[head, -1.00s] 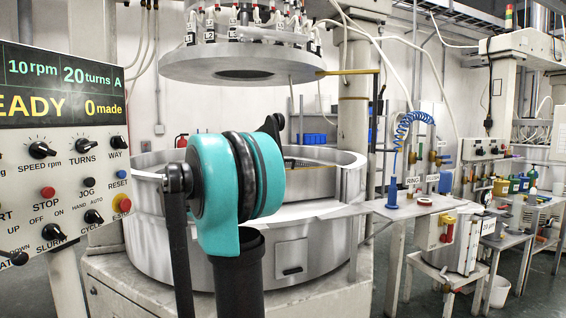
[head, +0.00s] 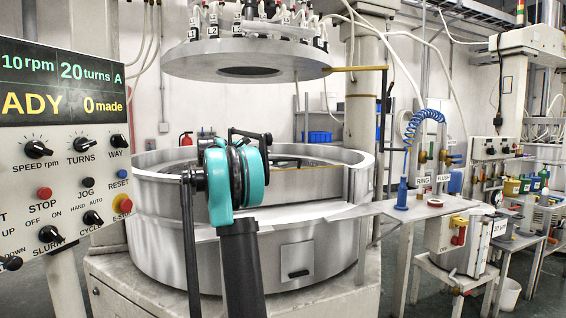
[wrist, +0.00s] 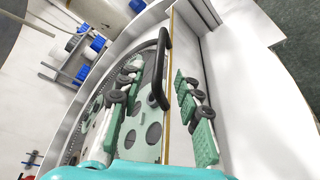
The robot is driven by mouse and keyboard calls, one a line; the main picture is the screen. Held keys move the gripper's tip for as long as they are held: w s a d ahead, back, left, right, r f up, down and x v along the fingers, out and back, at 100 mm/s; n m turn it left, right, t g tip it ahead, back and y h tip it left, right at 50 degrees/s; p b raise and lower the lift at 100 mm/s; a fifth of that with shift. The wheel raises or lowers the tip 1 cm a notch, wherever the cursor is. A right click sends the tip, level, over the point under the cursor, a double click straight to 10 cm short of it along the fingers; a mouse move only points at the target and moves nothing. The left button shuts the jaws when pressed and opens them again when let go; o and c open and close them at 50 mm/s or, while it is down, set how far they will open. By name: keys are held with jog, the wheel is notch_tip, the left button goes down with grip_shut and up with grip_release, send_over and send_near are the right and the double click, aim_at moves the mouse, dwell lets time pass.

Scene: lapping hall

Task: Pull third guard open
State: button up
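The round silver machine tub (head: 165,225) stands in the middle of the head view, its wall built of curved guard panels. A guard's yellow top edge (head: 300,166) shows along the inner side; it also runs down the middle of the wrist view (wrist: 169,110). In the wrist view, a black bar handle (wrist: 157,75) lies beside that edge. My gripper (wrist: 157,84) is open, with one green-padded finger on each side of the handle and edge. I cannot tell how far the handle is from the fingers. In the head view my arm hides the gripper. Which guard is third is not marked.
A control panel (head: 60,150) stands close on the left. A large round plate (head: 247,62) hangs above the tub. A grey side table (head: 432,208) with a blue coiled hose (head: 410,130) stands at the right. A small front panel (head: 297,257) has a black handle.

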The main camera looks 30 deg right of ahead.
aim_at(279, 160)
jog(key=x, duration=1)
jog(key=shift+d+f, duration=0.1)
jog(key=shift+c, duration=0.3)
grip_shut()
